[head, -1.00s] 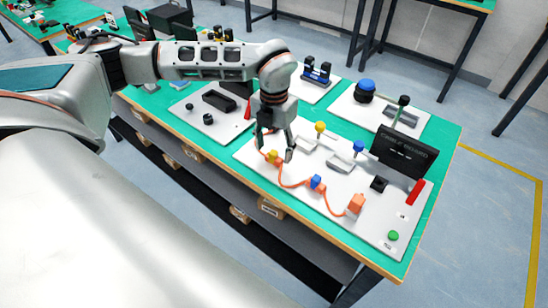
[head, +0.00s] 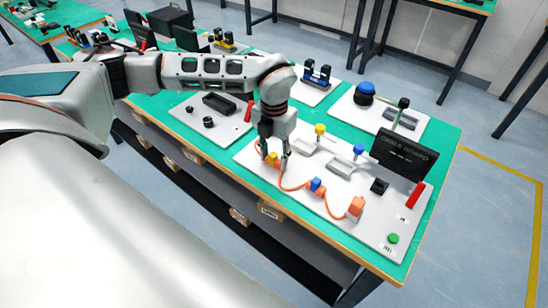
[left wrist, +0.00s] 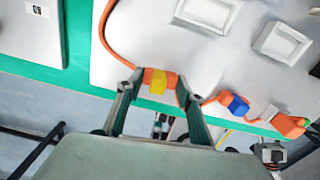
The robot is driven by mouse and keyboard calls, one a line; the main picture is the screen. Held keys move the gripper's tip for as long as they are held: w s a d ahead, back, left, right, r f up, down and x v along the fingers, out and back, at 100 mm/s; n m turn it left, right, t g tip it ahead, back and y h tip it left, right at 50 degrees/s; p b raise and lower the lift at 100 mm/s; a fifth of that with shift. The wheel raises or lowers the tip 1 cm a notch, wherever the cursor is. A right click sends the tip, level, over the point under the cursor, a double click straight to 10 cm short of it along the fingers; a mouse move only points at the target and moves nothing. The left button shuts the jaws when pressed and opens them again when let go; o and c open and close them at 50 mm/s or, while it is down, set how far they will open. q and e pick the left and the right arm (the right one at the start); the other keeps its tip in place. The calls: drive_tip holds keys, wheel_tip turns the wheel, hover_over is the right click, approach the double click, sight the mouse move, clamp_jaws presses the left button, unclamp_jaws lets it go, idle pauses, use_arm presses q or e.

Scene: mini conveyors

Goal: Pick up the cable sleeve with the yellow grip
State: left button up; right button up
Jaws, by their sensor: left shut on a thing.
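The cable sleeve with the yellow grip (head: 272,158) is on an orange cable at the left end of the white cable board (head: 385,222). My left gripper (head: 273,160) points down over it and is shut on the sleeve. In the left wrist view, the yellow grip (left wrist: 158,81) sits between the two fingertips (left wrist: 159,82), with orange sleeve showing on both sides. A second sleeve with a blue grip (head: 316,184) lies farther along the cable, which ends at an orange block (head: 356,206). My right gripper is not in view.
Yellow-topped (head: 320,129) and blue-topped (head: 358,149) posts stand by grey trays behind the cable. A black sign (head: 403,153), red bar (head: 415,195) and green button (head: 393,238) are at the right. Other white boards lie behind and to the left.

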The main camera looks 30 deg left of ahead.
sight(275, 155)
use_arm(q)
wheel_tip(275, 155, up, 20)
drive_tip(key=shift+p, duration=0.3)
idle(0.4)
drive_tip(key=shift+p, duration=0.35)
drive_tip(key=w+d+p, duration=0.3)
drive_tip(key=w+p, duration=0.1)
drive_tip(key=w, duration=0.6)
drive_tip(key=shift+w+d+p, duration=0.3)
drive_tip(key=shift+d+p, duration=0.05)
idle(1.1)
idle(0.3)
